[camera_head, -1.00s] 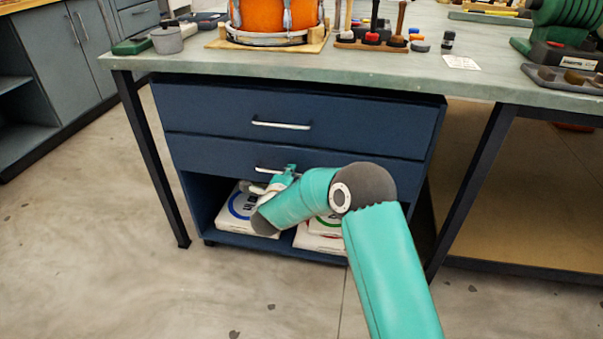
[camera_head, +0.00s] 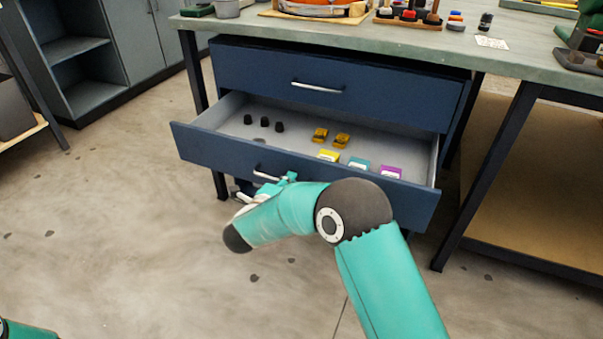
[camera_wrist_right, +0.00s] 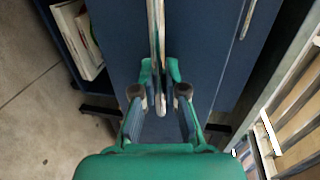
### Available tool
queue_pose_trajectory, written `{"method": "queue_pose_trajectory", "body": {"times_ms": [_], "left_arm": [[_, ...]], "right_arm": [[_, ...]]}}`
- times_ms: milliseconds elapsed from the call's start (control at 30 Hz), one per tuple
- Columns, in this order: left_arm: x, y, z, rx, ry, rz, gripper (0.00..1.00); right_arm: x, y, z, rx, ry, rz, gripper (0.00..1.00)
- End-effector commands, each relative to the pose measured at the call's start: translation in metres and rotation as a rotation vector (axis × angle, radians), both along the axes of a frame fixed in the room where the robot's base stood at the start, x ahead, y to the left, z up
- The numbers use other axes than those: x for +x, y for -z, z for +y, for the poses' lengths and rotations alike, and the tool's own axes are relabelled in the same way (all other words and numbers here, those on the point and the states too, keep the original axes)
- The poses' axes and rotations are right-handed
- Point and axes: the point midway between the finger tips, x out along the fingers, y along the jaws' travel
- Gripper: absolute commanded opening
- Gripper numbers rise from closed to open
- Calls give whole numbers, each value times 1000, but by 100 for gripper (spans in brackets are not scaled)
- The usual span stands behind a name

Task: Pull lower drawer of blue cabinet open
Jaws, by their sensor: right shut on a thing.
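The blue cabinet (camera_head: 345,68) stands under the bench, its upper drawer shut. Its lower drawer (camera_head: 310,185) is pulled well out, with its inside showing. My right gripper (camera_head: 290,178) is at the lower drawer's handle (camera_head: 265,174), mostly behind my own arm in the head view. In the right wrist view the gripper (camera_wrist_right: 160,85) has its two fingers shut on the silver bar handle (camera_wrist_right: 156,40), one on each side. A small piece of my left arm shows at the lower left of the head view; the left gripper is out of sight.
The drawer holds black knobs (camera_head: 265,122), yellow pieces (camera_head: 330,136) and small coloured boxes (camera_head: 359,163). A drum (camera_head: 318,8) and tools stand on the bench top (camera_head: 400,38). A dark bench leg (camera_head: 485,175) stands to the right. The floor at left is clear.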

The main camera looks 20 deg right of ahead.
Motion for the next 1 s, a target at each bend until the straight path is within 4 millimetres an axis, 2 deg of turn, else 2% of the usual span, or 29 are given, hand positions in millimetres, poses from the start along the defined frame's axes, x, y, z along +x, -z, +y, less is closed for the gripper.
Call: {"method": "queue_pose_trajectory", "body": {"times_ms": [33,233,733,767,900,1000], "left_arm": [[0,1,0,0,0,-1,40],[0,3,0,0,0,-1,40],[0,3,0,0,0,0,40],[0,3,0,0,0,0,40],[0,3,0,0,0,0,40],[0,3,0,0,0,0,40]], "right_arm": [[-5,3,9,2,-9,7,0],[-19,3,24,3,-5,6,0],[-25,3,28,3,-1,7,0],[-25,3,28,3,-1,7,12],[-25,3,28,1,-1,6,36],[-25,2,29,1,0,4,37]]}}
